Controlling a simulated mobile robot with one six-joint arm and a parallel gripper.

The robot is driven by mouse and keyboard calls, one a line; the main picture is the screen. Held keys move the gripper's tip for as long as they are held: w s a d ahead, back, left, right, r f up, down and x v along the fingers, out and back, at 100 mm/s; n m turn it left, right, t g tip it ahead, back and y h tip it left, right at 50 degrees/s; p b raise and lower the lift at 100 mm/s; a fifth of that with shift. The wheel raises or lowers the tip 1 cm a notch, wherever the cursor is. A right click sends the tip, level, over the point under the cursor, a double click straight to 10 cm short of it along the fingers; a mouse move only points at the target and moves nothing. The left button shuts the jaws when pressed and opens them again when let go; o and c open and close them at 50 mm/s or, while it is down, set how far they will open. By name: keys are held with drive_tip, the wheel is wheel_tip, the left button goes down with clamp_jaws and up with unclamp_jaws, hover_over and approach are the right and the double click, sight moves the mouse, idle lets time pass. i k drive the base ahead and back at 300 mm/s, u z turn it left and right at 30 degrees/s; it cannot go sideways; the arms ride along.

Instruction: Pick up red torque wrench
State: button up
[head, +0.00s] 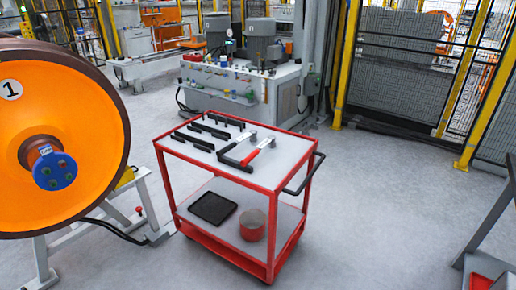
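A tool with a red handle (251,157), which looks like the red torque wrench, lies on the top shelf of a red cart (222,176). It lies toward the right front part of the shelf, close beside another long dark tool (237,143). The two are small in the picture, and where one ends and the other begins is hard to tell. My gripper is not in view.
Several black slotted holders (207,132) stand on the cart's left half. Its lower shelf holds a black tray (213,208) and a red round container (253,225). A large orange wheel (60,110) stands at left. The floor (380,215) right of the cart is clear.

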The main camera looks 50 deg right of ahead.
sight(270, 141)
drive_tip(key=u, duration=0.05)
drive_tip(key=i, duration=0.95)
drive_tip(key=z, duration=0.05)
